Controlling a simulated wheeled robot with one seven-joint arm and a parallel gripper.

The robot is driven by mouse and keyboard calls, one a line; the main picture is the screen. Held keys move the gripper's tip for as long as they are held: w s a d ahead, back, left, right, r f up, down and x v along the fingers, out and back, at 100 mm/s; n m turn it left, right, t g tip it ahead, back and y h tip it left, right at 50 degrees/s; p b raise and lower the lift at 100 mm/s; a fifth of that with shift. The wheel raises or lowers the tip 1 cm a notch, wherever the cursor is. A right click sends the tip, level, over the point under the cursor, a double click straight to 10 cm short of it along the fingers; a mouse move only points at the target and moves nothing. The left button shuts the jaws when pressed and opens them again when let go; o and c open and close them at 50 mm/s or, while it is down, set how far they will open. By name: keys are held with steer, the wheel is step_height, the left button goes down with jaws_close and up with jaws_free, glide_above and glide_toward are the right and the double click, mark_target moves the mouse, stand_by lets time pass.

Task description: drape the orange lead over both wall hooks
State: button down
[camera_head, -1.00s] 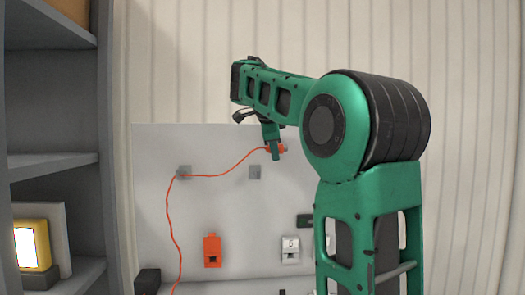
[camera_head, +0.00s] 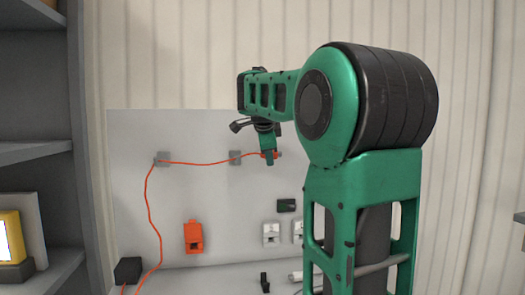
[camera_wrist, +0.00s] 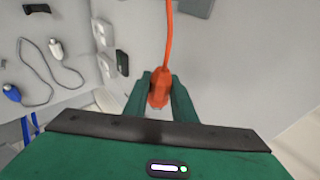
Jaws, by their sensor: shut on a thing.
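The orange lead (camera_head: 151,210) rises from the lower left of the white panel, passes over the left wall hook (camera_head: 162,159) and runs right, nearly level. It crosses at the right wall hook (camera_head: 235,157); whether it rests on that hook or only passes in front, I cannot tell. My gripper (camera_head: 268,156) is just right of the right hook, shut on the orange plug at the lead's end. In the wrist view the orange plug (camera_wrist: 159,88) sits between my green fingers (camera_wrist: 160,92), with the lead running up from it. A grey hook (camera_wrist: 196,7) shows at the top.
An orange socket box (camera_head: 193,237) and a white one (camera_head: 271,235) are on the panel below the hooks. A black box (camera_head: 128,270) stands at lower left. Grey shelving (camera_head: 88,150) stands left. In the wrist view a grey cable (camera_wrist: 52,76) lies at left.

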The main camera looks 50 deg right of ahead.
step_height(320, 180, down, 15)
steer(key=shift+w+a+r, duration=0.15)
steer(key=shift+a+r, duration=0.05)
stand_by(1.0)
steer(key=c, duration=0.8)
jaws_free()
steer(key=shift+c, duration=0.2)
steer(key=shift+r, duration=0.1)
steer(key=s+a, duration=0.5)
steer(key=s, duration=0.3)
steer(key=shift+s+a, duration=0.15)
steer(key=shift+a, duration=0.2)
stand_by(0.3)
stand_by(0.5)
